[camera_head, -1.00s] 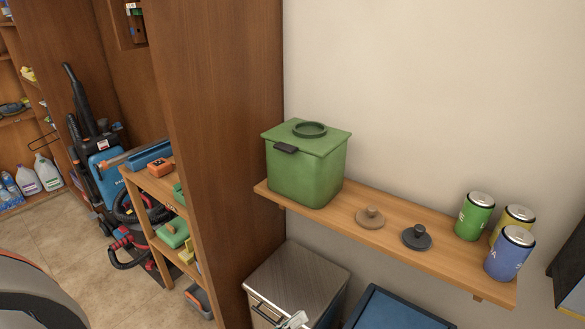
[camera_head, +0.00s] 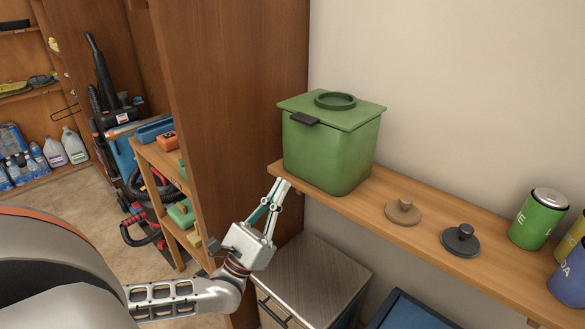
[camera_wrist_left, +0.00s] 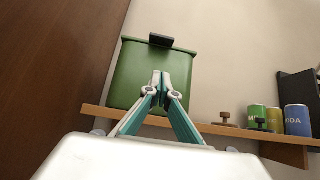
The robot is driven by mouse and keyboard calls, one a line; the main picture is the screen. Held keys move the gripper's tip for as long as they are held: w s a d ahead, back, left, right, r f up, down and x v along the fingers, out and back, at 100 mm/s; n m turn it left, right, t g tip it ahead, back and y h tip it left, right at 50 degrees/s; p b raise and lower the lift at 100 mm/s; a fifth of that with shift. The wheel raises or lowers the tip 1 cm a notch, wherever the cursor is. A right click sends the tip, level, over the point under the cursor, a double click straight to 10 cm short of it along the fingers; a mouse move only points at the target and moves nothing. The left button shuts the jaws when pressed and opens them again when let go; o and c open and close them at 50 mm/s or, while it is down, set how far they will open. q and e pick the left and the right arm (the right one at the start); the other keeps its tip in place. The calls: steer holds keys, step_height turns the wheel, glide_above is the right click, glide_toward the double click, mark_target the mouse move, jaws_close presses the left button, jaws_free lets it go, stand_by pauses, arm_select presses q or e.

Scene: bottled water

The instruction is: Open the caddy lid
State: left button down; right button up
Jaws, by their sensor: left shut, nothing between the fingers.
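The green caddy (camera_head: 325,155) stands on a wooden shelf, its flat green lid (camera_head: 360,112) shut. The lid has a raised ring on top and a dark tab (camera_head: 304,118) at its front edge. My left gripper (camera_head: 282,184) is shut and empty, at the shelf's left end, just below and in front of the caddy. In the left wrist view the shut fingertips (camera_wrist_left: 159,76) appear in front of the caddy's front wall (camera_wrist_left: 128,75), below the dark tab (camera_wrist_left: 161,40). I cannot tell whether they touch the wall. My right gripper is out of view.
On the shelf (camera_head: 350,205) stand a tan knobbed disc (camera_head: 403,214), a dark knobbed disc (camera_head: 460,241) and several cans, such as a green one (camera_head: 538,220). A tall wooden panel (camera_head: 235,100) rises left of the caddy. A metal-topped bin (camera_head: 315,275) stands below.

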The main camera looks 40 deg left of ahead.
arm_select(q)
steer(key=x, duration=0.5)
steer(key=p+x, duration=0.1)
steer(key=x, duration=0.3)
steer(key=shift+w+r, duration=0.1)
steer(key=shift+r, duration=0.4)
step_height(320, 180, up, 2)
steer(key=shift+r+p, duration=0.1)
steer(key=shift+p, duration=0.35)
steer(key=shift+r, duration=0.3)
steer(key=shift+d+r, duration=0.1)
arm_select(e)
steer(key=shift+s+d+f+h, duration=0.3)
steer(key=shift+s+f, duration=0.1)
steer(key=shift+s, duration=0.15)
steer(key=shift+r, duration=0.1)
